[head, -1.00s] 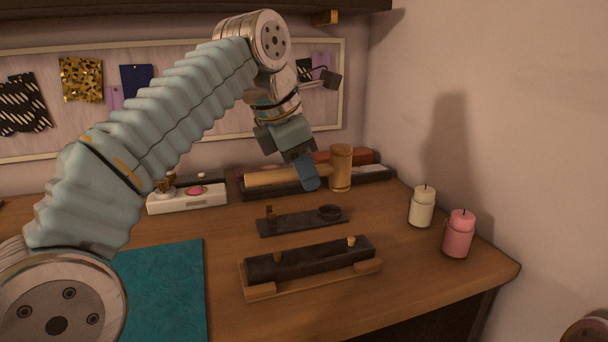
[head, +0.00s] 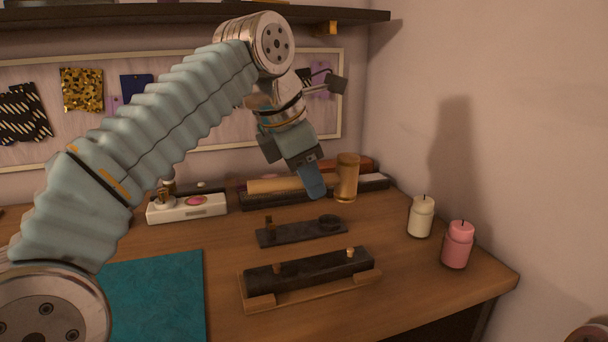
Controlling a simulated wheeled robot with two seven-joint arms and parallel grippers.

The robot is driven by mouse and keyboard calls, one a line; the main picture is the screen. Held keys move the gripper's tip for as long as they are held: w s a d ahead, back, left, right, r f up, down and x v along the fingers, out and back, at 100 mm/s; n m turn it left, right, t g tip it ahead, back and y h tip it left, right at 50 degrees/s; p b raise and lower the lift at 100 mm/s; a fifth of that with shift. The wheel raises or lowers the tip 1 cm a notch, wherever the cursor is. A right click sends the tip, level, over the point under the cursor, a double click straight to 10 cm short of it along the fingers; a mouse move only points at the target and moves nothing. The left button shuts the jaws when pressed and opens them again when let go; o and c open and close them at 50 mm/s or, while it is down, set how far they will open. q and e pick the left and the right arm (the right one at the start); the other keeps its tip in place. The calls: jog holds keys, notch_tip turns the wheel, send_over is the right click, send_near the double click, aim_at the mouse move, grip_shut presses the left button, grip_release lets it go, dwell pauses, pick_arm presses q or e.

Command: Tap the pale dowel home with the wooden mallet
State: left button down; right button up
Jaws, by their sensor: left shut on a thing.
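The wooden mallet (head: 347,178) is at the back right of the desk, its head upright and its handle pointing left. My left gripper (head: 315,192) points down and is shut on the handle close to the head, its blue finger in front of the handle. Whether the mallet is clear of the dark rack behind and below it, I cannot tell. A dark block (head: 312,270) lies in a wooden cradle at the front. The pale dowel (head: 350,253) stands up from its right end, and a browner peg (head: 277,268) from its left part. My right gripper is not in view.
A dark plate with a small post and ring (head: 300,233) lies between mallet and block. A cream candle (head: 421,217) and a pink candle (head: 458,245) stand at right. A white tray (head: 187,209) and a teal mat (head: 155,295) are at left.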

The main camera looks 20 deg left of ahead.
pick_arm(q)
jog(key=shift+s+d+r+p, duration=0.1)
jog(key=shift+d+r+p, duration=0.25)
jog(key=shift+r, duration=0.25)
jog(key=shift+s+d+r+p, duration=0.1)
jog(key=shift+d+r+p, duration=0.2)
jog(key=shift+r, duration=0.25)
jog(key=shift+w+d+f, duration=0.1)
jog(key=shift+d, duration=0.05)
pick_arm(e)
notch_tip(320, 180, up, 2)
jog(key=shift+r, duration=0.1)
pick_arm(q)
notch_tip(320, 180, down, 6)
jog(key=b, duration=0.5)
jog(key=shift+r, duration=0.2)
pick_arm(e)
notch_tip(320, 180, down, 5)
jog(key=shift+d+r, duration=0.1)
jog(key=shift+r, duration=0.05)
pick_arm(q)
jog(key=shift+f, duration=0.15)
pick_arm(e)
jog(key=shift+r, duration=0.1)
